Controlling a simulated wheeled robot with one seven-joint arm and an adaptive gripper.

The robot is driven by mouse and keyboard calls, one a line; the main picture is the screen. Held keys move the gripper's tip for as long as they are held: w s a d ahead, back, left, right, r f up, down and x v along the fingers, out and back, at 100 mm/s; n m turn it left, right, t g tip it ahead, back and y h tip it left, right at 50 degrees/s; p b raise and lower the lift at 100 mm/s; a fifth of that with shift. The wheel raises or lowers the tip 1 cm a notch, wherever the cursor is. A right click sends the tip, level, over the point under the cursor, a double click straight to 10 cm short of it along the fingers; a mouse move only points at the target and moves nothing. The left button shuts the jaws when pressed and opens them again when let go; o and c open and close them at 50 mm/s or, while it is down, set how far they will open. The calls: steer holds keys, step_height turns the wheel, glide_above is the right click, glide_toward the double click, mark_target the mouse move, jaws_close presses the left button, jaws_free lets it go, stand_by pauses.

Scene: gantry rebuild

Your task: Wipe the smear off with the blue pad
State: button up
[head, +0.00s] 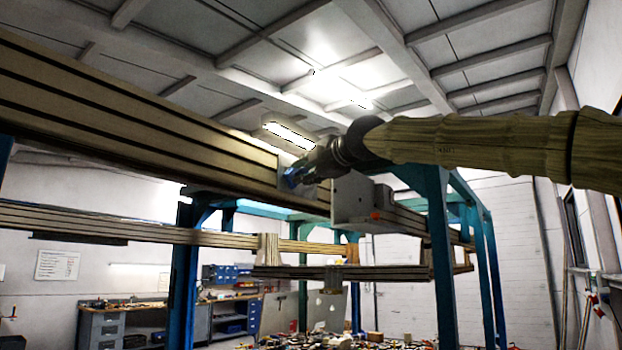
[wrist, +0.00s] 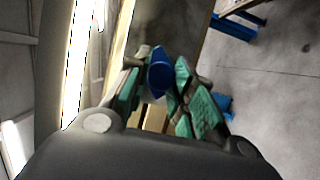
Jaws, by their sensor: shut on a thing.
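The blue pad (head: 290,178) is at the tip of my gripper (head: 302,172), up against or very near the face of the long beam (head: 130,108) close to its right end. In the wrist view the blue pad (wrist: 159,74) sits between the green-lined fingers of my gripper (wrist: 157,88), which is shut on it. A small pale patch shows on the beam beside the pad; I cannot tell whether it is the smear. The gripper hides part of the beam there. Whether the pad touches the beam is not clear.
A grey box-shaped plate (head: 351,198) stands just right of the pad, below my arm. Blue gantry posts (head: 438,255) rise at the right and left. A lower beam (head: 345,272) hangs beneath. A cluttered workbench (head: 120,312) stands at the back left.

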steer(key=shift+s+a+b, duration=0.6)
steer(key=shift+s+a, duration=0.05)
steer(key=shift+s, duration=0.2)
steer(key=shift+r, duration=0.2)
steer(key=w+d+p, duration=0.7)
steer(key=w, duration=0.2)
steer(key=shift+w+p, duration=0.4)
stand_by(0.6)
